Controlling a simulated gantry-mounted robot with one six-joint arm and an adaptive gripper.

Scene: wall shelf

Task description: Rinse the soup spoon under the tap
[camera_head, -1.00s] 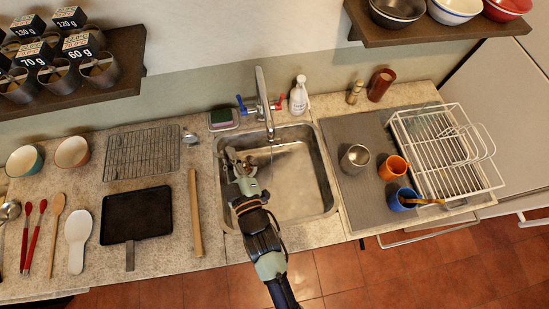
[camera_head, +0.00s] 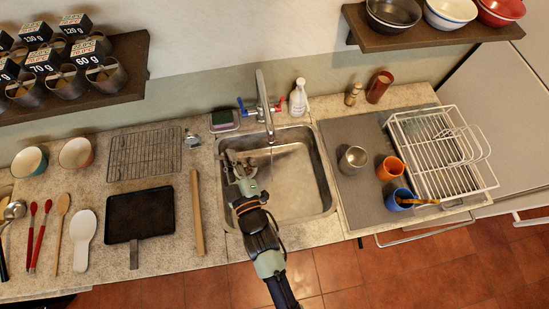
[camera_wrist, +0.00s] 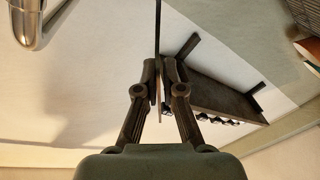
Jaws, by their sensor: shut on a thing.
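My gripper (camera_head: 237,168) is over the left part of the steel sink (camera_head: 308,195), reaching in from the front. In the wrist view my gripper (camera_wrist: 160,75) is shut on a thin dark strip (camera_wrist: 158,30), which looks like the soup spoon's handle seen edge-on. The spoon's bowl cannot be made out in either view. The tap (camera_head: 263,95) stands at the sink's back edge, with a blue and a red handle. Its spout (camera_wrist: 38,28) shows at the top left of the wrist view, apart from the strip. Whether water runs is unclear.
On the right, cups stand on a grey mat (camera_head: 350,205) beside a white dish rack (camera_head: 440,150). A soap bottle (camera_head: 299,98) stands behind the sink.

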